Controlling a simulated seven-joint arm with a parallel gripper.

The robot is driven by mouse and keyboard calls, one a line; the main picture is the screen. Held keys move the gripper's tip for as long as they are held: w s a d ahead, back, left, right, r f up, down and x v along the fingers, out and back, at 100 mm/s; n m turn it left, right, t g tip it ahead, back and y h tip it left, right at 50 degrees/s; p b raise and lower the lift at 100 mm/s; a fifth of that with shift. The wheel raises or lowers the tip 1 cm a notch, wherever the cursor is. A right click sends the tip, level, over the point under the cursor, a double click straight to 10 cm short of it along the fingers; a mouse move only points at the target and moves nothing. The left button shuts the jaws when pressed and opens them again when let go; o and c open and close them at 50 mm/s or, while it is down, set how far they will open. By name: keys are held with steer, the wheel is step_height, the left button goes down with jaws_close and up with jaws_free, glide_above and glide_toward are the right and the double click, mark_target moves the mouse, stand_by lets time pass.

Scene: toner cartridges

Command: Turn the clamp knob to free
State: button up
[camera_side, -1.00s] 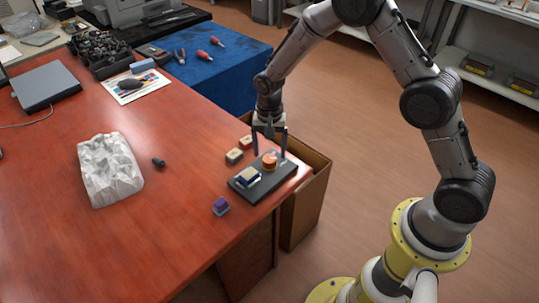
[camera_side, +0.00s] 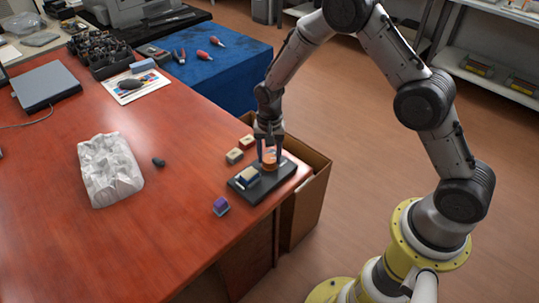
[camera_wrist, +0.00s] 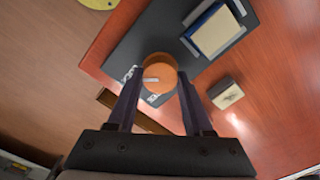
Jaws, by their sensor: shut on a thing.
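The orange clamp knob (camera_wrist: 160,78) stands on the dark base plate (camera_wrist: 150,35). It has a light mark on its top, and it also shows in the side view (camera_side: 269,158). My gripper (camera_side: 269,160) points down over the knob, with one finger on either side of it. In the wrist view my gripper (camera_wrist: 160,85) is shut on the knob at its fingertips. A blue and cream block (camera_wrist: 214,30) sits on the same plate beside the knob; it also shows in the side view (camera_side: 247,177).
A cardboard box (camera_side: 311,190) stands past the table edge. A crumpled white bag (camera_side: 109,170) and a small dark piece (camera_side: 159,162) lie left.

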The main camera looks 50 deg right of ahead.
steer(key=shift+n, duration=0.3)
jaws_close()
steer(key=n, duration=0.3)
steer(key=shift+n, duration=0.4)
steer(key=n, duration=0.4)
steer(key=shift+n, duration=0.3)
steer(key=n, duration=0.4)
steer(key=shift+r, duration=0.1)
steer(key=n, duration=0.4)
steer(key=shift+n, duration=0.6)
steer(key=o, duration=1.2)
jaws_free()
steer(key=shift+o, duration=0.2)
